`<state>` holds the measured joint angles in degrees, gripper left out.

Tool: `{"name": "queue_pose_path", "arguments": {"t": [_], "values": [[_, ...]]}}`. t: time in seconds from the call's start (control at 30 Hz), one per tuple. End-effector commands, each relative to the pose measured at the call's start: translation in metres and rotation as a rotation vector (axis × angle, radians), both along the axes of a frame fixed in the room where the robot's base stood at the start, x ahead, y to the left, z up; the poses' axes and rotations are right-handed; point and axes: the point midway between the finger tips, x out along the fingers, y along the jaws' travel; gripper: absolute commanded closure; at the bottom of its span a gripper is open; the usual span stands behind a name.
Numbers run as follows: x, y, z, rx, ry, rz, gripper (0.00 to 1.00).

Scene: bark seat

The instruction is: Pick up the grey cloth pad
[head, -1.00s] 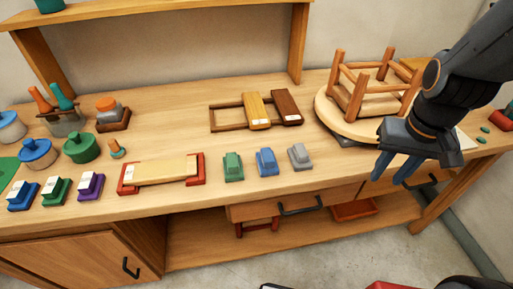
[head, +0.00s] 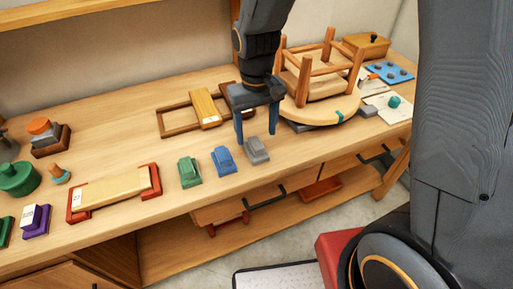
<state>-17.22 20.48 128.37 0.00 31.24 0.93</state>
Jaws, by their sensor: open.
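The grey cloth pad (head: 257,153) lies on the wooden bench near its front edge, at the right end of a row of three pads. A blue pad (head: 223,161) and a green pad (head: 189,172) lie to its left, with gaps between them. My gripper (head: 257,138) is open and points down, its two blue fingers apart and empty. In the picture its fingertips are just over the far end of the grey pad. I cannot tell how high they are above it.
An upside-down stool (head: 315,77) stands on a round wooden turntable (head: 330,112) right of my gripper. A wooden frame (head: 178,123) with a yellow block (head: 205,107) lies behind. A wooden board in red holders (head: 115,190) lies to the left.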

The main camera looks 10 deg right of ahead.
Motion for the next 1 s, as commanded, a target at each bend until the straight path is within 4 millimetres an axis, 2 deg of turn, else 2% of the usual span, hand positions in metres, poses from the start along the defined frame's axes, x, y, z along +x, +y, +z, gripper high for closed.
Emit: {"name": "queue_pose_path", "arguments": {"t": [0.5, 0.83, 0.87, 1.0], "values": [[-0.002, 0.000, -0.049, 0.000, 0.001, -0.004, 0.35], [-0.001, 0.000, -0.054, 0.001, -0.002, -0.004, 0.35], [-0.001, 0.000, -0.054, 0.001, -0.002, -0.004, 0.37], [-0.001, 0.000, -0.054, 0.001, -0.002, -0.004, 0.60]]}}
